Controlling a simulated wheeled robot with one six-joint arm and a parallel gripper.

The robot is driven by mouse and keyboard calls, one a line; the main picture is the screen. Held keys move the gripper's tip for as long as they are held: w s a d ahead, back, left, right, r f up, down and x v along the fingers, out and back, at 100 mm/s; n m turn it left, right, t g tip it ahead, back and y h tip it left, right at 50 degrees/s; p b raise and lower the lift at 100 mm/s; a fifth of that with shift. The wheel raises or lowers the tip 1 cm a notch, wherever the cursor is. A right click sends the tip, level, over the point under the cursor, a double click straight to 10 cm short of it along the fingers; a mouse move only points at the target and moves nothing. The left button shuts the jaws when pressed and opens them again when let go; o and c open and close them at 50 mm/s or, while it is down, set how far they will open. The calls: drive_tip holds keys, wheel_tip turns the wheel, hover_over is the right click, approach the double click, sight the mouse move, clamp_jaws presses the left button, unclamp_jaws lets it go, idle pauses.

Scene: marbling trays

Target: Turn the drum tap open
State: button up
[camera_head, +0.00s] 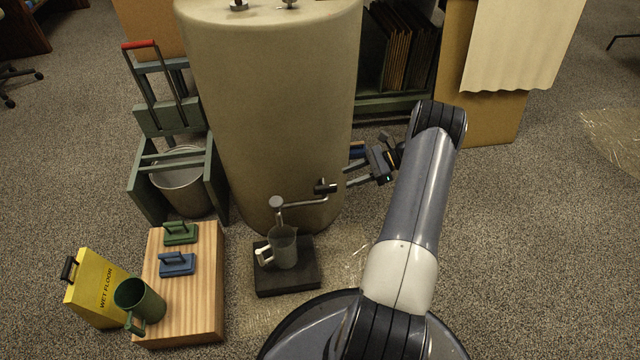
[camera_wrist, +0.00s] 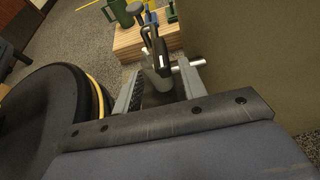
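The drum (camera_head: 270,110) is a large beige cylinder standing upright. Its tap (camera_head: 300,204) sticks out low on the front, with a metal pipe, a short dark handle (camera_head: 326,188) and a spout over a grey jug (camera_head: 284,250). My gripper (camera_head: 350,167) is open and empty, to the right of the handle and apart from it, its fingers pointing left. In the wrist view, my gripper (camera_wrist: 160,72) shows two parted fingers, with the jug and tap parts overlapping beyond them. How far they are in depth is unclear there.
The jug stands on a black block (camera_head: 290,280). A mop bucket (camera_head: 183,185) stands behind.

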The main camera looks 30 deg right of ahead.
sight(327, 186)
drive_tip(key=b+x, duration=0.2)
drive_tip(key=x, duration=0.7)
drive_tip(key=shift+a, duration=0.1)
drive_tip(key=shift+c, duration=0.2)
clamp_jaws()
